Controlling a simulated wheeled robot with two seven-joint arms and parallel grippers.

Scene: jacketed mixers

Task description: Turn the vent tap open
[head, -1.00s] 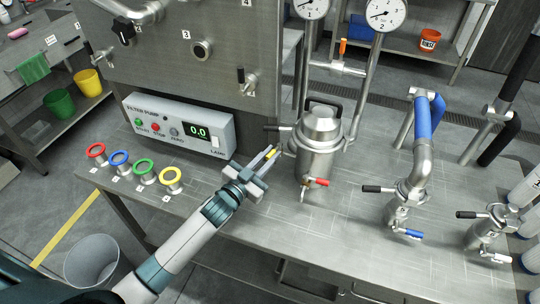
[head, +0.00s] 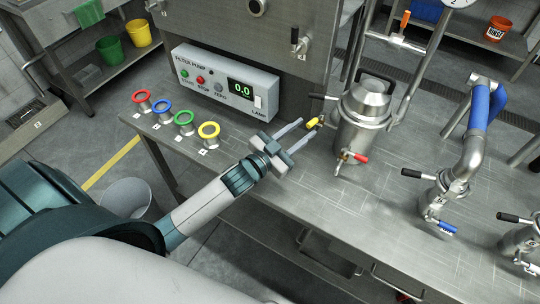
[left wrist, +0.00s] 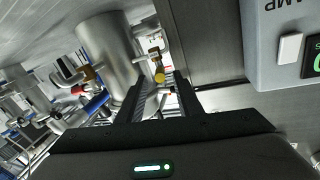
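A steel vessel (head: 362,118) with a domed lid stands on the bench. A small tap with a yellow handle (head: 315,122) sticks out from its left side. The yellow handle (left wrist: 159,76) also shows in the left wrist view, at the far end of the gap between my fingers. A red-handled tap (head: 354,157) sits low on the vessel's front. My left gripper (head: 305,130) is open, its fingertips close to the yellow handle; I cannot tell whether they touch it. No label tells which tap is the vent tap. My right gripper is not in view.
A filter pump box (head: 225,84) with a 0.0 display stands left of the gripper. Coloured rings (head: 209,130) line the bench's left edge. A blue-sleeved pipe (head: 487,105) and a blue-handled tap (head: 441,228) stand right. The bench front is mostly clear.

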